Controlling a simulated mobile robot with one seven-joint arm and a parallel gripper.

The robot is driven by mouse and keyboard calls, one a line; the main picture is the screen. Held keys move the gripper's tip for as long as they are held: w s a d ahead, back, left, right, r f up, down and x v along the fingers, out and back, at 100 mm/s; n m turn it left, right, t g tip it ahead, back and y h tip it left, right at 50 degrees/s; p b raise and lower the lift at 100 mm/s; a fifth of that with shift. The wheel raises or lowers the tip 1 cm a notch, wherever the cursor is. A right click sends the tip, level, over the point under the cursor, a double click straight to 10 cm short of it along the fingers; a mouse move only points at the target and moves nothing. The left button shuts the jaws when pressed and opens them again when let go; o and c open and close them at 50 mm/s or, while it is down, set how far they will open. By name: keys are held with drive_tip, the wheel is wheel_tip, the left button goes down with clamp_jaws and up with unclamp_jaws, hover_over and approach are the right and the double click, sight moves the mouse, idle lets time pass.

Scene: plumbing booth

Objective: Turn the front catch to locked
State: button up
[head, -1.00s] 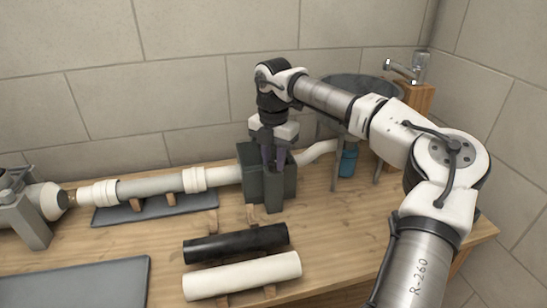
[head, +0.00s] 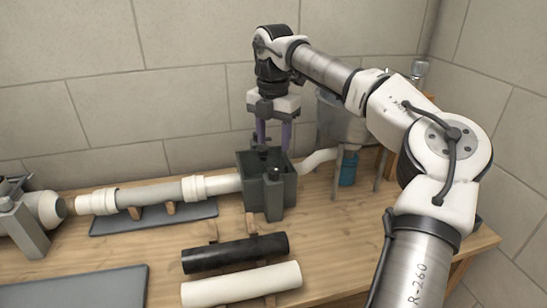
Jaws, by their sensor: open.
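A dark grey-green open-topped box (head: 263,198) stands on the wooden bench, in line with the white and grey pipe run. A small dark knob (head: 275,172) shows at its front top edge; I cannot tell whether this is the front catch or which way it is turned. Another dark part (head: 262,151) shows at the back of the box, between my fingers. My gripper (head: 272,138) points down above the box, its purple fingers apart. Nothing shows held between them. The inside of the box is mostly hidden.
A grey and white pipe (head: 150,195) runs left from the box over a dark mat. A black pipe (head: 235,253) and a cream pipe (head: 242,285) lie in front. A basin on legs with a blue container (head: 348,172) stands right.

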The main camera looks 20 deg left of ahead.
wheel_tip(320, 180, up, 6)
drive_tip(key=shift+f, duration=0.25)
idle(0.4)
